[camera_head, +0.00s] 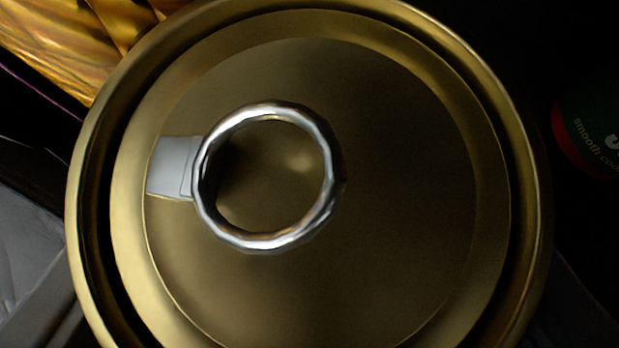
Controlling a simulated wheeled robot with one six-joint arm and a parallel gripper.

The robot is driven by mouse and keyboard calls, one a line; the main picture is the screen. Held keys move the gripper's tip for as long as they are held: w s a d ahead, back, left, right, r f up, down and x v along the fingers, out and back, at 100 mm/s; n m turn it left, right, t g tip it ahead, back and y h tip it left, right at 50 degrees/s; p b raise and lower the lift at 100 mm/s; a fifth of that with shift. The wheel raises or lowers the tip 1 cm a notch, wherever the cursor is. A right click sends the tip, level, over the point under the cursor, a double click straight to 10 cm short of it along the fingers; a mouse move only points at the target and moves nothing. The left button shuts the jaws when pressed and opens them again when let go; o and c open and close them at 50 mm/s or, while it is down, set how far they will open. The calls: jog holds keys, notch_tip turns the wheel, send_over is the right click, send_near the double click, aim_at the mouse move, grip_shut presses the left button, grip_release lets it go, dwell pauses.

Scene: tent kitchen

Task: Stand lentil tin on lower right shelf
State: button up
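A gold-coloured tin lid (400,200) with a silver pull ring (267,245) fills most of the view, very close to the camera and seen from straight above. The tin's side and label are hidden, so I cannot read whether it is the lentil tin. Grey shapes show at the lower left and lower right, beside the tin's rim. They may be parts of my gripper, but they are dark and cut off. I cannot tell whether fingers touch the tin. No shelf can be made out.
A dark green and red container (592,135) with the lettering "smooth co" stands at the right, partly in shadow. A shiny golden crinkled thing (55,40) lies at the upper left. The rest of the surroundings is very dark.

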jog(key=shift+w+r+g, duration=0.15)
jog(key=shift+w+g, duration=0.3)
jog(key=shift+g, duration=0.15)
jog(key=shift+f, duration=0.85)
jog(key=o, duration=1.4)
jog(key=shift+s+f, duration=0.1)
jog(key=shift+o, duration=0.2)
jog(key=shift+s+r, duration=0.15)
jog(key=shift+r, duration=0.2)
jog(key=v, duration=0.7)
